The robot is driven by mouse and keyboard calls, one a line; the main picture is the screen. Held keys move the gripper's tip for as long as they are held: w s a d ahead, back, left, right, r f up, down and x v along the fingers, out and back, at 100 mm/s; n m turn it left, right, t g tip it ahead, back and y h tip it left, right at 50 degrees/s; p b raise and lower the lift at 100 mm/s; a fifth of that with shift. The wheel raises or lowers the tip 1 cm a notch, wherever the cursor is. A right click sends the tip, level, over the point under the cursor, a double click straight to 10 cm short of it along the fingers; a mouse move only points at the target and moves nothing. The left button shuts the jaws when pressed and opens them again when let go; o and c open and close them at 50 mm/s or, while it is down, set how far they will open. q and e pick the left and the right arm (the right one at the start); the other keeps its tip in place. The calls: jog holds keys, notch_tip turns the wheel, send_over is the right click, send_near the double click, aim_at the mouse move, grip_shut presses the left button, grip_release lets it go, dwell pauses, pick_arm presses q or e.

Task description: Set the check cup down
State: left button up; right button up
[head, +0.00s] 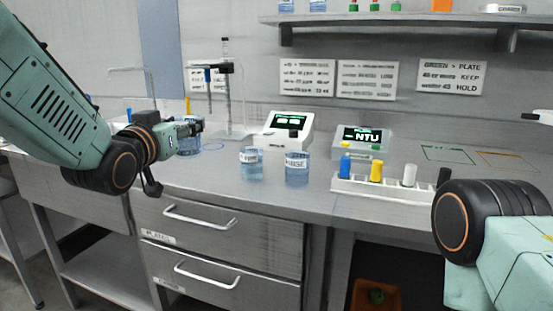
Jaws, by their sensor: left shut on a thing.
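My left gripper (190,128) comes in from the left and is shut on a clear cup with bluish liquid (189,147), taken to be the check cup. The fingers cover its upper part, and I cannot read a label on it. The cup looks upright, low over the counter (225,185); I cannot tell whether its base touches. A blue ring mark (213,147) lies on the counter just right of it.
Two labelled cups, one (251,167) beside the rinse cup (297,172), stand at the middle front. Behind are a white meter (288,130), an NTU display (362,140) and a stand (228,90). A white rack (388,189) holds coloured bottles at right.

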pick_arm(q)
jog(key=s+d+f+m+g+h, duration=0.6)
jog(key=s+f+m+h, duration=0.2)
jog(key=f+h, duration=0.35)
jog(key=s+a+f+n+t+y+p, duration=0.1)
jog(key=s+a+f+n+t+y, duration=0.1)
jog(key=s+f, duration=0.5)
jog(key=s+a+f+n+t+y, duration=0.2)
jog(key=s+a+f+y, duration=0.1)
jog(key=s+f, duration=0.4)
jog(key=shift+f+p, duration=0.35)
jog(key=shift+f, duration=0.65)
jog(key=shift+a+y, duration=0.1)
jog(key=shift+y, duration=0.15)
